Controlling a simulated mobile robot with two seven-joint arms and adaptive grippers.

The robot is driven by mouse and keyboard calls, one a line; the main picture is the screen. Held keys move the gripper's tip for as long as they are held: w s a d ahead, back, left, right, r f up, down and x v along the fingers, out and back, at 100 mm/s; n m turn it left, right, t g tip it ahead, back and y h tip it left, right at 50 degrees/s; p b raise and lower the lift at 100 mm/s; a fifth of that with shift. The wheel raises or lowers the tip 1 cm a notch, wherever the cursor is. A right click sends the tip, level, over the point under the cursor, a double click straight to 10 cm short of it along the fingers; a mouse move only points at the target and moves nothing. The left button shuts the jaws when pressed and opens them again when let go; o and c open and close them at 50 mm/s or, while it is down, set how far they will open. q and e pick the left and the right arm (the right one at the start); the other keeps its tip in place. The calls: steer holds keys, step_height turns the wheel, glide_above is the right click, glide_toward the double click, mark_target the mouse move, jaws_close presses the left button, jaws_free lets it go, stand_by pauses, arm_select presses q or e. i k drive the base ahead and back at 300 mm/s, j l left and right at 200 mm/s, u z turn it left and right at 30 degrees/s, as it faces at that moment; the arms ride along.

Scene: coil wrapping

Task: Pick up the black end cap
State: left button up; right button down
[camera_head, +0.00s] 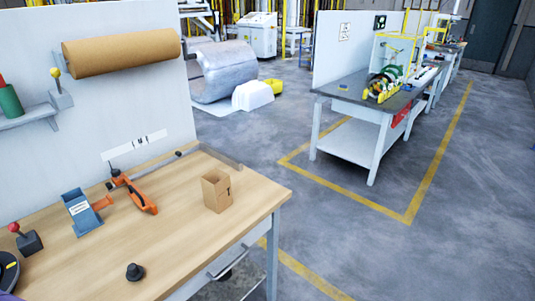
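A small black end cap (135,272) sits on the wooden workbench (185,245) near its front edge, in the lower left of the head view. It has a wide base and a narrower raised top. Nothing touches it, and the wood around it is bare. Neither of my grippers shows in the head view.
An open cardboard box (217,192) stands near the bench's right corner. An orange tool (135,192), a blue-grey tape dispenser (82,212) and a red-knobbed block (27,240) stand behind and left. A brown paper roll (122,53) hangs on the panel.

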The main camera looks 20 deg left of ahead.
mark_target(135, 273)
steer(key=u, duration=1.75)
